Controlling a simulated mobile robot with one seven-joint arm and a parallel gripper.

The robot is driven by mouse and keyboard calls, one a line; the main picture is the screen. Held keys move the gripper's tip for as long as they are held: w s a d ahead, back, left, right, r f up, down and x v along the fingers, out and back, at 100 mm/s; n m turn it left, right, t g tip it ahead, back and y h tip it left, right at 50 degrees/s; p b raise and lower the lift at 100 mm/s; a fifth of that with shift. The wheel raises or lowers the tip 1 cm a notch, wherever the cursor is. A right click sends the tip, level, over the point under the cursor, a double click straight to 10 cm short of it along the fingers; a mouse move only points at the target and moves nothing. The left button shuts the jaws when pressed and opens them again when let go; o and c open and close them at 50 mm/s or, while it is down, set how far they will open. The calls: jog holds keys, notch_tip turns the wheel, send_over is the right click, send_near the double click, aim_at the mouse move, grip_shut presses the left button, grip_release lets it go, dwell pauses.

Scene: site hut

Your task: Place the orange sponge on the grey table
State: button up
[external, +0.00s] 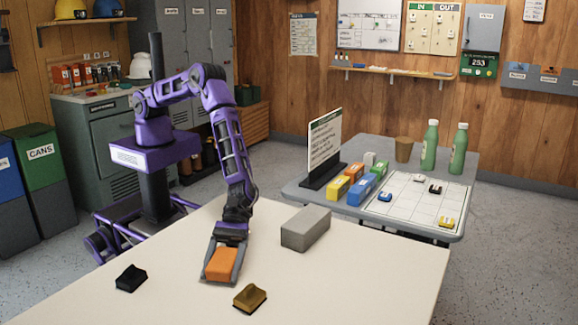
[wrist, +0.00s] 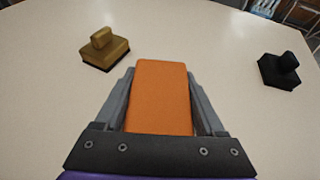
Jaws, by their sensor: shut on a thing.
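The orange sponge (external: 221,264) is between the fingers of my gripper (external: 222,266), low over the near cream table. In the wrist view the sponge (wrist: 160,98) fills the space between the two grey fingers of my gripper (wrist: 163,100), which is shut on it. I cannot tell whether the sponge touches the cream tabletop. The grey table (external: 452,208) stands beyond the cream table at the right.
The cream table (external: 370,275) holds a grey block (external: 306,229), a brass-coloured stamp-like block (external: 250,298) and a black one (external: 131,278). The grey table carries a sign (external: 323,145), coloured boxes (external: 361,190), a gridded board (external: 415,200), a brown cup (external: 403,149) and green bottles (external: 458,150).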

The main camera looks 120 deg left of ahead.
jog(key=o, duration=1.4)
jog(key=shift+r+p, duration=0.2)
jog(key=shift+p, duration=0.15)
jog(key=v, duration=1.2)
jog(key=shift+s+p, duration=0.1)
jog(key=shift+p, duration=0.3)
